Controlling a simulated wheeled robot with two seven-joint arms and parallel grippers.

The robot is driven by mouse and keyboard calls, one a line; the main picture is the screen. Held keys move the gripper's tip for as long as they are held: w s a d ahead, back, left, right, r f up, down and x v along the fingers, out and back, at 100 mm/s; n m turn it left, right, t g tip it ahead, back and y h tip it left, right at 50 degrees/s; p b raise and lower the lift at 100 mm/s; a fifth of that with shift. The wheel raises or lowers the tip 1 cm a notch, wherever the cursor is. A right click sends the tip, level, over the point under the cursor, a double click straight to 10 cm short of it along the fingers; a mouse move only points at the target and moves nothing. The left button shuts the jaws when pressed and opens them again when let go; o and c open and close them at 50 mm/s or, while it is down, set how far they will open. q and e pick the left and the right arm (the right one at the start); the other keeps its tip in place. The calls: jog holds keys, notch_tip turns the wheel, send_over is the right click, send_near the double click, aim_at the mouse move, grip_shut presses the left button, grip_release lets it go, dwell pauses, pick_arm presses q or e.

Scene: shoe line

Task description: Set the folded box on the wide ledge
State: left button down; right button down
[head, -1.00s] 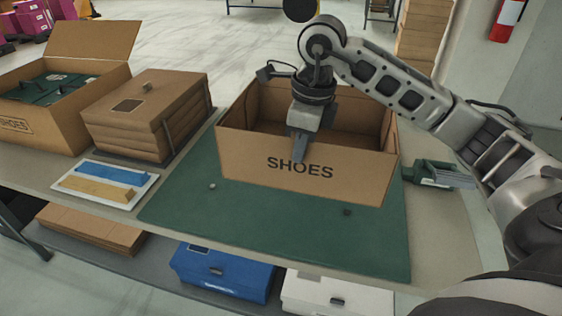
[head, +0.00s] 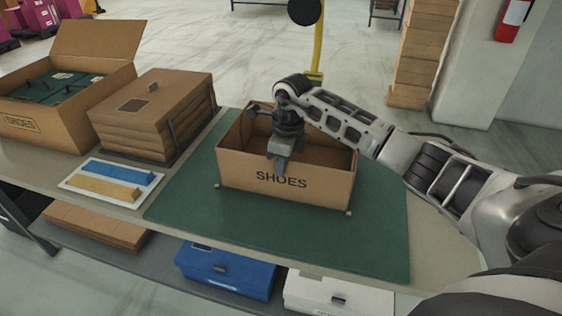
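The folded box is an open brown carton (head: 325,188) marked SHOES. It stands upright, apparently resting on the green mat (head: 300,235) on the tabletop, between small pegs at its front corners. My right gripper (head: 279,168) is at the middle of its front wall, one finger showing outside the wall; the other finger is hidden behind it. It looks shut on that wall. My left gripper is not in view.
Left of the mat are a stack of brown flat boxes (head: 150,123), a white tray (head: 72,183) with blue and yellow bars, and an open carton (head: 95,50) with green contents. A blue box (head: 225,275) and white box (head: 335,296) are below. The front of the mat is clear.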

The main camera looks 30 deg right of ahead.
jog(key=shift+f, duration=0.1)
jog(key=c, duration=1.6)
grip_release()
jog(key=shift+c, duration=0.2)
